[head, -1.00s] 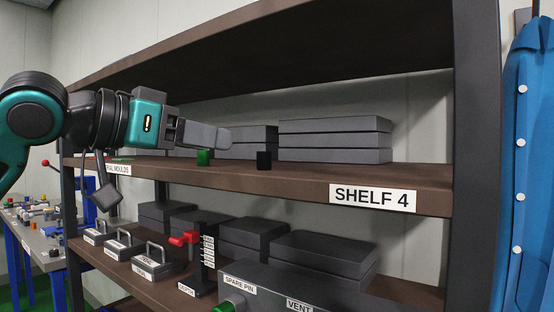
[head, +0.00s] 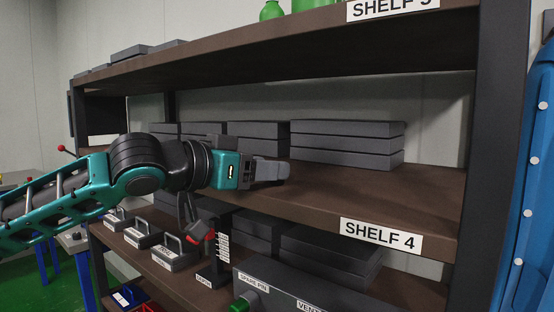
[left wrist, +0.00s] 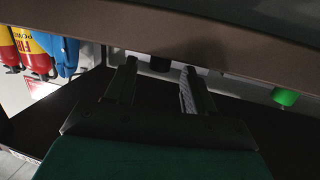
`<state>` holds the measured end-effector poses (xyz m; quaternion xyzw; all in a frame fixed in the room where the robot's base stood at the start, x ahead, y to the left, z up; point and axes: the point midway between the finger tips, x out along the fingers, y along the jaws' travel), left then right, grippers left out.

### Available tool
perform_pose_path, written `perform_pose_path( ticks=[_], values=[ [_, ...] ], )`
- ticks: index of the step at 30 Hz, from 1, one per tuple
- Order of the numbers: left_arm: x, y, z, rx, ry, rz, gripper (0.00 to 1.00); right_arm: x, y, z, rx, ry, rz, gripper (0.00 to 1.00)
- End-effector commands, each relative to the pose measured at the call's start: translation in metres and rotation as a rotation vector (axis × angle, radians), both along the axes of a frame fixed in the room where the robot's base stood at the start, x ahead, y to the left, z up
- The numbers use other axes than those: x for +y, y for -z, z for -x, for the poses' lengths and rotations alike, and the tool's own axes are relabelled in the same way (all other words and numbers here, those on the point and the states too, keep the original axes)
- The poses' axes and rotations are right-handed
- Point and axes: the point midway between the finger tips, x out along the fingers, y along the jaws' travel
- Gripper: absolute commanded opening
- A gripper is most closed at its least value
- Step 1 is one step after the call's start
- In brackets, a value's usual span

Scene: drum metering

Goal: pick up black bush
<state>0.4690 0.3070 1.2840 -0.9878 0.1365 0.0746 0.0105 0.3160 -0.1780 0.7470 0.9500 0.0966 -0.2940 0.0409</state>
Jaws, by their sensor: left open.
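The black bush (left wrist: 160,64) shows in the left wrist view as a small dark cylinder at the shelf edge, between and just beyond the fingertips. It appears free of both fingers, though the view is dark. My left gripper (head: 276,171) is open and empty, and reaches over the front of the SHELF 4 board in the head view. There it hides the black bush. The fingers also show in the left wrist view (left wrist: 160,70), spread apart. My right gripper is in neither view.
A green piece (left wrist: 285,97) stands on the same shelf, to the right in the left wrist view. Flat grey boxes (head: 347,144) are stacked behind. The SHELF 4 board (head: 420,200) is bare to the right. Another board (head: 300,40) is above.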

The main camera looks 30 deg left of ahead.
Motion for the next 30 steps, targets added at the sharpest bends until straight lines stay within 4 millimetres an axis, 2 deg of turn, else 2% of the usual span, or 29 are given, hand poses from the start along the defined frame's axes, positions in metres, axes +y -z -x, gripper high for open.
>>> perform_pose_path(
  ticks=[1,3,11,20,30],
  values=[
    [-0.002,-0.006,-0.005,0.0,0.003,0.009,0.54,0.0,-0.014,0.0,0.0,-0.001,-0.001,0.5],
    [-0.005,-0.004,-0.01,-0.002,0.004,0.007,0.54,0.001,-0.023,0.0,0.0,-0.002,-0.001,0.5],
    [-0.009,0.004,-0.029,-0.002,0.002,0.004,0.54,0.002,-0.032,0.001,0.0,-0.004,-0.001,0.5],
    [-0.009,0.007,-0.031,-0.001,0.0,0.0,0.54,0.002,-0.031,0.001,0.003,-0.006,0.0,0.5],
    [-0.009,0.007,-0.031,-0.001,0.0,0.0,0.23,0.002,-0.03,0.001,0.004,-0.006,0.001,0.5]
  ],
)
